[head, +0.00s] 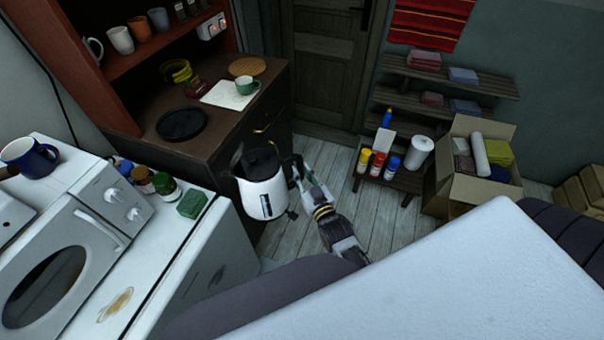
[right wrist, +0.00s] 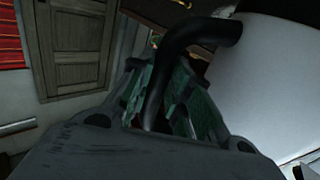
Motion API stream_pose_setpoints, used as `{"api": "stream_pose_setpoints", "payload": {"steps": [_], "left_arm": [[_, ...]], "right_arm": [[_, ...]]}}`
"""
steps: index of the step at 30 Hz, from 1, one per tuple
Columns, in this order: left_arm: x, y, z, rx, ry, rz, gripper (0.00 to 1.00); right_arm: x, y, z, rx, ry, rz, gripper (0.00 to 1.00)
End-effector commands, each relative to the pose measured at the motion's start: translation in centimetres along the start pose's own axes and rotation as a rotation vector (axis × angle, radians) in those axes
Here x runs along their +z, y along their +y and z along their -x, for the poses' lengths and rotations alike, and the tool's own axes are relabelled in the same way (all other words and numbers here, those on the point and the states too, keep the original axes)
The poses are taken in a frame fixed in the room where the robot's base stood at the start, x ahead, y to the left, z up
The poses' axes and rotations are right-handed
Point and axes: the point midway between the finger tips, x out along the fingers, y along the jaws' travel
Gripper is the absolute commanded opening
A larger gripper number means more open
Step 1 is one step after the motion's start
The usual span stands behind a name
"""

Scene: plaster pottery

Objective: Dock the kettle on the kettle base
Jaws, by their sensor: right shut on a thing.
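The white kettle (head: 263,195) with a black lid hangs upright in the air in front of the dark wooden cabinet. My right gripper (head: 298,174) is at its right side, shut on the black handle. In the right wrist view, the fingers (right wrist: 165,100) close around the black handle (right wrist: 178,62), with the white kettle body (right wrist: 275,90) to the right. A flat black round disc (head: 181,124), which looks like the kettle base, lies empty on the cabinet top, up and left of the kettle. My left gripper is not in view.
A white counter (head: 160,250) holds a microwave (head: 60,255), jars and a green block (head: 192,204) at left. Open floor lies right of the kettle.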

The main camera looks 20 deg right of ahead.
Motion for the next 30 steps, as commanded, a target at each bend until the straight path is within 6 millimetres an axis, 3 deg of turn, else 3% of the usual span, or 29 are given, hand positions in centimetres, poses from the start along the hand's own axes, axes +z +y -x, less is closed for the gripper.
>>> {"api": "stream_pose_setpoints", "payload": {"steps": [11, 30], "left_arm": [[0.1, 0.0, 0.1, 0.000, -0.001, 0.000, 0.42], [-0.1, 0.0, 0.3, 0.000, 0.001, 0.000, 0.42]], "right_arm": [[-1.8, -0.2, -1.4, -0.007, 0.013, -0.005, 0.00], [-10.6, -2.2, -8.1, -0.064, 0.018, -0.004, 0.00]]}}
